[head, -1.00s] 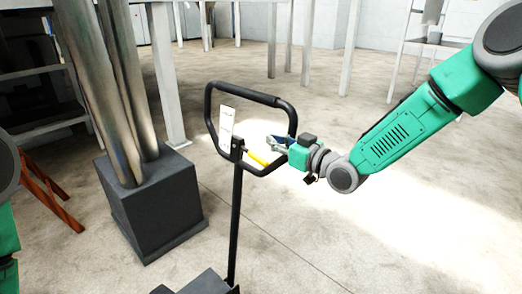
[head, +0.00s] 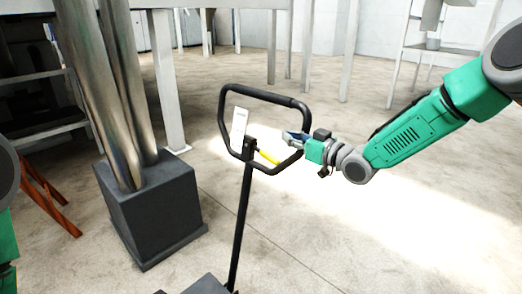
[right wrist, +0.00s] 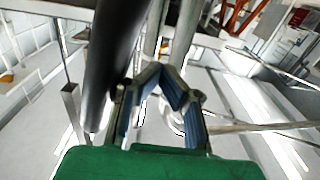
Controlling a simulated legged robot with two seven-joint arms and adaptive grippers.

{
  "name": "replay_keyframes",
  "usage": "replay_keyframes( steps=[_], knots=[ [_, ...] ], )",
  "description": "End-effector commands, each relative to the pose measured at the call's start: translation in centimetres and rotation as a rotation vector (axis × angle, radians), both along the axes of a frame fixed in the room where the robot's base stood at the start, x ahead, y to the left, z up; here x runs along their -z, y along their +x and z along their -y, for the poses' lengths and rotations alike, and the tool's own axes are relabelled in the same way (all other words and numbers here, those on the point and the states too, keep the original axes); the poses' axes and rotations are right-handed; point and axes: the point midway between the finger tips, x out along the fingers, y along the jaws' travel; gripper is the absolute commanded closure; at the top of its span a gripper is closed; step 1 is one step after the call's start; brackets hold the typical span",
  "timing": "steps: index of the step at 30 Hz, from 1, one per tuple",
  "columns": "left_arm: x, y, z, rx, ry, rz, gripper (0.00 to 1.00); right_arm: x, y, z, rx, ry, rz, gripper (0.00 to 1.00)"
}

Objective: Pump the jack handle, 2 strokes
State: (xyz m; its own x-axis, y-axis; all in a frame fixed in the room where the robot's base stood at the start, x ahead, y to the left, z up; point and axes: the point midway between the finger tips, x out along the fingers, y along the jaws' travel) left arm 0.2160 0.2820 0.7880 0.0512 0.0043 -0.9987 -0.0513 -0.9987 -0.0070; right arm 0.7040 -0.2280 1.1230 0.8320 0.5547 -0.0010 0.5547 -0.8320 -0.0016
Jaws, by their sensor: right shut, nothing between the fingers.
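The jack handle (head: 262,95) is a black loop on a dark shaft (head: 240,220), with a white label and a yellow lever (head: 267,157) inside it. It leans to the right in the head view. My right gripper (head: 291,136) is at the right side of the loop, shut with nothing between its fingers. In the right wrist view, the blue-padded fingers (right wrist: 160,75) are beside a thick black bar of the handle (right wrist: 117,45). I cannot tell whether they touch it. My left gripper is out of view.
A dark block base (head: 152,213) with metal columns (head: 115,110) stands left of the handle. The jack's dark body (head: 207,285) shows at the bottom edge. White table legs (head: 274,45) stand behind. The floor on the right is open.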

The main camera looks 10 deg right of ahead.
Motion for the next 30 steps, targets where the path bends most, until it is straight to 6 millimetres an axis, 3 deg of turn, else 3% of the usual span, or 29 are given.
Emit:
replay_keyframes(
  steps=[6, 20, 30],
  knots=[
    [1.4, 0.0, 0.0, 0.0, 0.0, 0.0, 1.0, 1.0, 2.3, 3.5, 0.008, -0.002, 0.005, 1.0],
    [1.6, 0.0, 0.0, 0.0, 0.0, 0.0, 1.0, 1.2, 2.9, 4.6, 0.006, -0.003, 0.003, 1.0],
    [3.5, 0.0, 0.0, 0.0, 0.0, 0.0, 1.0, 2.8, 5.8, 8.7, 0.007, -0.003, 0.003, 1.0]
  ],
)
